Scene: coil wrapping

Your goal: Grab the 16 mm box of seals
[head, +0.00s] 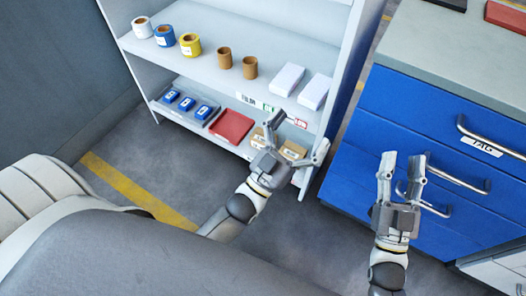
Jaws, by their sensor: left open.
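Three small blue boxes with white labels, the left one (171,97), the middle one (187,104) and the right one (203,111), sit in a grey tray on the lower shelf. Small cardboard boxes (292,151) lie further right on that shelf, partly hidden by my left gripper. The labels are too small to read, so I cannot tell which box is the 16 mm seals. My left gripper (299,136) is open and empty, in front of the shelf's right part. My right gripper (402,167) is open and empty, in front of the blue drawers.
The grey shelf unit (210,66) holds tape rolls (190,44), brown cores (250,67) and white packs (287,79) above. A red flat item (232,126) lies below. A blue drawer cabinet (400,110) with protruding handles stands right. Floor is open at left.

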